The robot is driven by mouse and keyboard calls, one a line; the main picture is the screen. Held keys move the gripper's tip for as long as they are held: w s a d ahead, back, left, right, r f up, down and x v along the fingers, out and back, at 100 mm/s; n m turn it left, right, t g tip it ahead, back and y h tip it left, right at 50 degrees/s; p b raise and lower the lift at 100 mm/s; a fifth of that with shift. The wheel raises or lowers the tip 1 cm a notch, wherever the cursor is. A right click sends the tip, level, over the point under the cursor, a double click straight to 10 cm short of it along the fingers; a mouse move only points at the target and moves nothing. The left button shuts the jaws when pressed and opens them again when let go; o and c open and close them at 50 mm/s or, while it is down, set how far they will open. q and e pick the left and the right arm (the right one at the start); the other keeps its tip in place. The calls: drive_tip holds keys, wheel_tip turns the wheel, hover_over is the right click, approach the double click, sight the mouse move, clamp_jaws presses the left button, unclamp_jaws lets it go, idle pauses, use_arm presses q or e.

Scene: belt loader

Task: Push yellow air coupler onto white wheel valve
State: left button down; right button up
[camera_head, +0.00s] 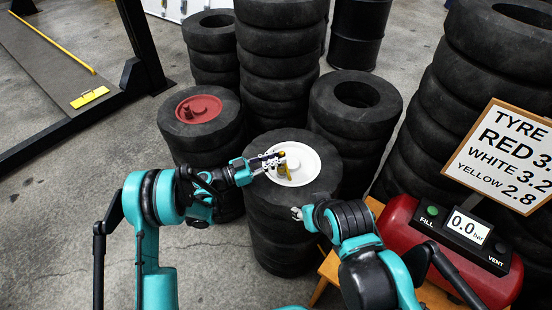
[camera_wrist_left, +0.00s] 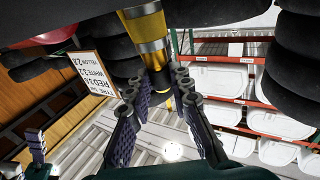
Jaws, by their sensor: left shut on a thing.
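The white wheel (camera_head: 302,175) lies flat in the top tyre of the centre stack. My left gripper (camera_head: 280,163) is over it, shut on the yellow air coupler (camera_head: 285,172). In the left wrist view the yellow coupler (camera_wrist_left: 146,28) extends past the fingertips of my left gripper (camera_wrist_left: 158,88). The valve is hidden by the coupler and fingers, so I cannot tell if they touch. My right gripper (camera_head: 297,213) is at the near right edge of the same tyre, too small to tell whether it is open.
A red tank (camera_head: 400,215) on a wooden stand carries a gauge (camera_head: 468,229) reading 0.0 bar, with FILL and VENT buttons. A sign (camera_head: 505,155) lists pressures, white 3.2. A red wheel (camera_head: 199,108) and tall tyre stacks crowd around.

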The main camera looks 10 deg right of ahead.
use_arm(q)
drive_tip(key=shift+r, duration=0.2)
drive_tip(key=c, duration=1.3)
unclamp_jaws()
drive_tip(key=a, duration=0.4)
drive_tip(key=s+a, duration=0.1)
drive_tip(key=a, duration=0.3)
drive_tip(key=a+f, duration=0.1)
drive_tip(key=a, duration=0.3)
drive_tip(key=shift+s, duration=0.4)
